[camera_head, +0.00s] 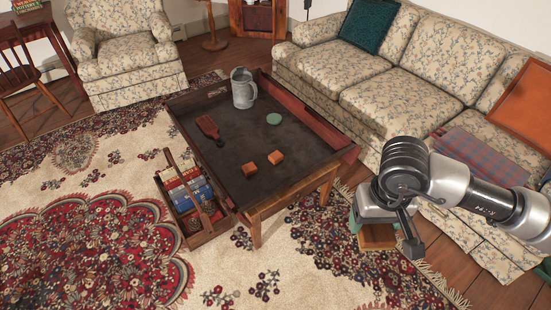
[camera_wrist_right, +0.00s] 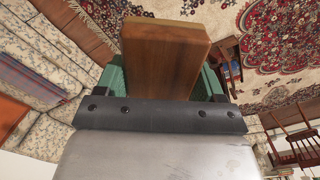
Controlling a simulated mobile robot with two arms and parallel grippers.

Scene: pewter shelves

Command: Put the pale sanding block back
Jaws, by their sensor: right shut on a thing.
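My right gripper (camera_head: 382,232) is in the head view at the right, in the air beyond the right end of the low table. It is shut on a plain wooden block, taken as the pale sanding block (camera_head: 378,237), which shows below the gripper body. In the right wrist view the block (camera_wrist_right: 163,62) stands out between the two green finger pads, a smooth tan-brown face toward the camera. The block looks clear of any surface. My left gripper is not in view.
The low table (camera_head: 235,180) has a dark recessed top with a raised rim. On it are a grey tankard (camera_head: 243,92), a red-brown paddle-shaped item (camera_head: 209,128), a green disc (camera_head: 274,119) and two orange blocks (camera_head: 263,163). A book carrier (camera_head: 217,232) stands beside it; a sofa (camera_head: 372,103) lies behind.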

